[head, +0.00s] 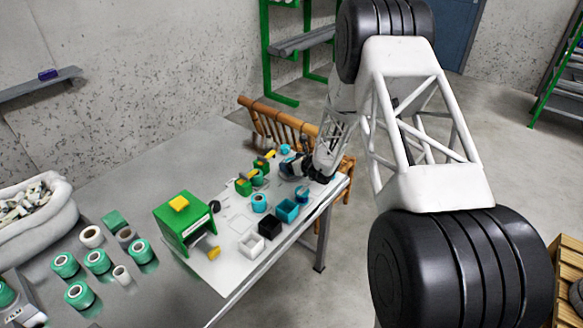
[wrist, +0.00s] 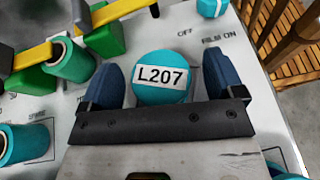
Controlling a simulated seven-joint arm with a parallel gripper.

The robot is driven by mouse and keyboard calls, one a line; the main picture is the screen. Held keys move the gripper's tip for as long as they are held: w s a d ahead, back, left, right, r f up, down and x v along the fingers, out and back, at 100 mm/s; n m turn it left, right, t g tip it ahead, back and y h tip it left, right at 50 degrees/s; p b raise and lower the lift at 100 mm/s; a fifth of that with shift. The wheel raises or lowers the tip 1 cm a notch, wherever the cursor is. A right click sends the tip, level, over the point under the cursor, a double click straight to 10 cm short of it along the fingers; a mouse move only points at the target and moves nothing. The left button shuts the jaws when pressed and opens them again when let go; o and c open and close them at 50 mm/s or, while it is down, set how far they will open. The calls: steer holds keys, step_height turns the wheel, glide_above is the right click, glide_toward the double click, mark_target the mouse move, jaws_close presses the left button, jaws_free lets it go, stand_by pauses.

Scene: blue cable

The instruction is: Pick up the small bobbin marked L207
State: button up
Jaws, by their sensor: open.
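The small teal bobbin (wrist: 160,58) has a white label reading L207 and stands on the white board in the wrist view. My gripper (wrist: 163,66) is open, with one dark blue finger on each side of the bobbin. Narrow gaps seem to show between the fingers and the bobbin; contact cannot be told for sure. In the head view my gripper (head: 296,167) is low over the far end of the board, and the labelled bobbin cannot be made out there.
Other teal bobbins (wrist: 68,60) stand left of my gripper, by green clamps with yellow levers (wrist: 30,55). Another teal piece (wrist: 212,6) is just beyond. Blue, black (head: 270,226) and white bins and a green box (head: 185,222) stand nearer.

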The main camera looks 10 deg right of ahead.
steer(key=shift+w+a+f, duration=0.15)
steer(key=shift+w, duration=0.1)
stand_by(0.4)
steer(key=c, duration=1.1)
steer(key=shift+r, duration=5.05)
